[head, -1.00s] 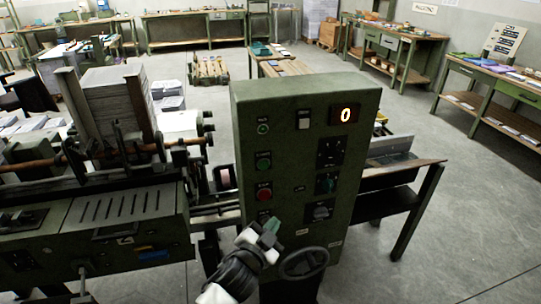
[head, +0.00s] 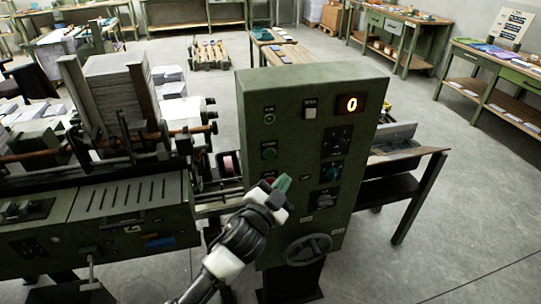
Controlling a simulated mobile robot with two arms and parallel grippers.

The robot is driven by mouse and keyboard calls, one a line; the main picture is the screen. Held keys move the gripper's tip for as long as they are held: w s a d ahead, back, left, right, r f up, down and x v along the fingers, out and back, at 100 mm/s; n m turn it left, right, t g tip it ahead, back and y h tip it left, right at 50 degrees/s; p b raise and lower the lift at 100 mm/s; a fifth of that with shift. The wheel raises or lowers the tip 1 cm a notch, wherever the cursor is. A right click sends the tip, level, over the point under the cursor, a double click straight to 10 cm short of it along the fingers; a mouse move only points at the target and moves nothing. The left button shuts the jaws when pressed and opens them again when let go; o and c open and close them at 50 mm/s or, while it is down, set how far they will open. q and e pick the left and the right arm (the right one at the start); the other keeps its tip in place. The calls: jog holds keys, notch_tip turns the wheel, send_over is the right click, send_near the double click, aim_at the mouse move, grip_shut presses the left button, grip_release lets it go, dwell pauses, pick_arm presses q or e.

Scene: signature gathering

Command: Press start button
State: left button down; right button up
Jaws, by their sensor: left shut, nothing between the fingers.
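The green control panel (head: 312,110) stands upright in the middle of the head view. A green button (head: 269,153) sits on its left column, below a smaller green button or lamp (head: 269,119). The labels are too small to read. My left gripper (head: 281,185) is shut and empty, in front of the panel just below the green button. It hides most of the red button; whether it touches the panel I cannot tell. The display (head: 351,104) shows 0. My right gripper is out of view.
A white switch (head: 310,112), dark dials and a handwheel (head: 308,249) are also on the panel. The machine with a paper stack (head: 119,95) stands to the left. A dark side table (head: 407,165) is behind the panel at right. Open floor lies further right.

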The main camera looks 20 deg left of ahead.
pick_arm(q)
jog(key=shift+w+a, duration=0.65)
jog(key=shift+w, duration=0.35)
jog(key=shift+w+a, duration=0.7)
jog(key=shift+w, duration=0.3)
jog(key=shift+w+a, duration=0.65)
jog(key=shift+w, duration=0.35)
jog(key=shift+w+a, duration=0.1)
jog(key=shift+w+a, duration=0.15)
jog(key=shift+w, duration=0.1)
jog(key=shift+w+a, duration=0.25)
jog(key=shift+w, duration=0.1)
dwell(0.5)
jog(key=shift+s, duration=0.1)
jog(key=shift+s+d, duration=0.45)
jog(key=shift+s, duration=0.15)
jog(key=shift+s+d, duration=0.1)
jog(key=shift+s+d+p, duration=0.2)
jog(key=shift+s+d, duration=0.5)
jog(key=shift+s, duration=0.3)
jog(key=shift+s+d+p, duration=0.15)
jog(key=shift+s+d, duration=0.5)
jog(key=shift+s, duration=0.35)
